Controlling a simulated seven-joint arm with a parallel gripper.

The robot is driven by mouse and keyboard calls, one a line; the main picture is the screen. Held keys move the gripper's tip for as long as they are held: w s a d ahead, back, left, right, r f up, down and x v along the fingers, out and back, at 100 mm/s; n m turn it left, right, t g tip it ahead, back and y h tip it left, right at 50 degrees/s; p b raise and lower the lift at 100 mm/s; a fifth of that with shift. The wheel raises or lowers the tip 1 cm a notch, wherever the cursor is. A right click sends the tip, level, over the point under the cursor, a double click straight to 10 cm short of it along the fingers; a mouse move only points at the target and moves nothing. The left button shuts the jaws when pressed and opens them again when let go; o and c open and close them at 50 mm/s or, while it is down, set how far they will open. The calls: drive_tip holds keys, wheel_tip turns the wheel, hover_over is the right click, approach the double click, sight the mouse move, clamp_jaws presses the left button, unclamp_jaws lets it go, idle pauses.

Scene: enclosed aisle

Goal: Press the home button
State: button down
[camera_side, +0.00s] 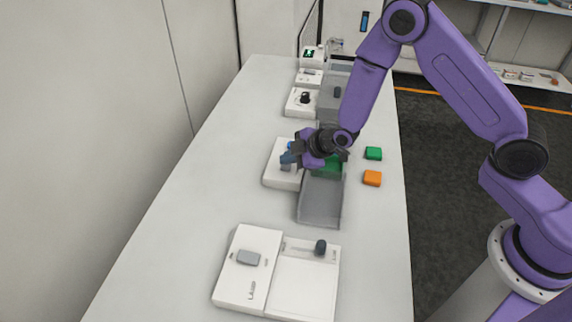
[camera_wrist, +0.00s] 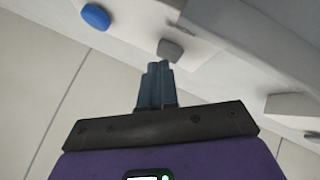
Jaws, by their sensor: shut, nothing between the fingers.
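My gripper (camera_side: 290,158) is shut and empty, over the white panel box (camera_side: 279,179) in the middle of the table. In the wrist view its closed fingertips (camera_wrist: 158,66) point at a grey button (camera_wrist: 170,50) on a white face and appear very close to it. I cannot tell whether they touch. A blue button (camera_wrist: 95,17) sits on the same white face, to the upper left of the grey one. In the side view my gripper partly hides both buttons. No label shows which of them is the home button.
A grey tray (camera_side: 320,208) adjoins the box. A green block (camera_side: 374,153) and an orange block (camera_side: 372,178) lie to its right. A nearer white panel (camera_side: 245,280) has a grey button and slider. More devices (camera_side: 302,100) stand farther back. A wall borders the table's left.

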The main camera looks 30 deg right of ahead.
sight(289, 167)
drive_tip(key=shift+f, duration=0.25)
drive_tip(key=shift+r, duration=0.1)
idle(0.5)
drive_tip(key=shift+r, duration=0.8)
drive_tip(key=shift+r, duration=2.5)
